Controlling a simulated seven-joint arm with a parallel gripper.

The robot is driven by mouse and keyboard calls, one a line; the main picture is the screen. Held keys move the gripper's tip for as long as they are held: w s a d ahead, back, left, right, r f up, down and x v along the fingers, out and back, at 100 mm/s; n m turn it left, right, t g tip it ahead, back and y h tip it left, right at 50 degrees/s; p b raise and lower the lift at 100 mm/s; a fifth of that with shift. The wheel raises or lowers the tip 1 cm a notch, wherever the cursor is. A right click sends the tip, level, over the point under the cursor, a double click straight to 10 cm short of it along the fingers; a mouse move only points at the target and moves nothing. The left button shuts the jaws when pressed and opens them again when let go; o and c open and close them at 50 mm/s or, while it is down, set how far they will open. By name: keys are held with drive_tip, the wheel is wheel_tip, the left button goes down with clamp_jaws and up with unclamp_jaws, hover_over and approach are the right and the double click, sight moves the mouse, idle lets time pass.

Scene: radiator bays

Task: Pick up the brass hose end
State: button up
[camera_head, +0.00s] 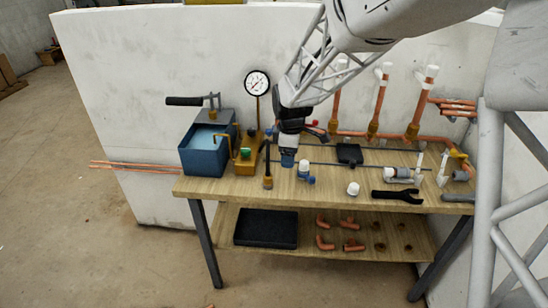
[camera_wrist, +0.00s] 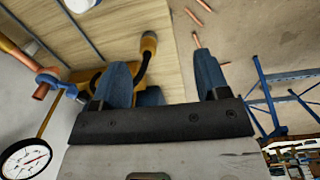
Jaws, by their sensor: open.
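The brass hose end (camera_head: 267,182) shows in the head view at the lower end of a short dark hose, near the table's front edge. My gripper (camera_head: 288,160) has blue fingertips and hangs a little to the right of it and above the bench, apart from it. In the wrist view a brass-coloured end (camera_wrist: 149,42), likely the same piece, lies beyond the gap between the spread blue fingers of my gripper (camera_wrist: 162,82). The fingers are open with nothing gripped between them. Part of the hose is hidden behind the left finger.
A blue tank (camera_head: 200,158) and brass pump body (camera_head: 246,160) stand left, with a pressure gauge (camera_head: 257,84) behind. A white-capped blue valve (camera_head: 305,172), white cap (camera_head: 353,188) and black wrench (camera_head: 397,196) lie right. Copper fittings (camera_head: 338,222) and a black tray (camera_head: 266,228) occupy the lower shelf.

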sight(268, 175)
drive_tip(key=w+a+f+n, duration=0.1)
drive_tip(key=a+f, duration=0.1)
drive_tip(key=w+a+f+n, duration=0.1)
drive_tip(key=w+a+f, duration=0.1)
drive_tip(key=f, duration=0.1)
drive_tip(key=w+a+f+n, duration=0.1)
drive_tip(key=w+a+f, duration=0.1)
drive_tip(key=a+f, duration=0.1)
drive_tip(key=shift+w+n, duration=0.1)
drive_tip(key=shift+n, duration=0.3)
drive_tip(key=shift+f, duration=1.25)
drive_tip(key=shift+f, duration=2.6)
drive_tip(key=shift+a, duration=0.1)
drive_tip(key=c, duration=0.8)
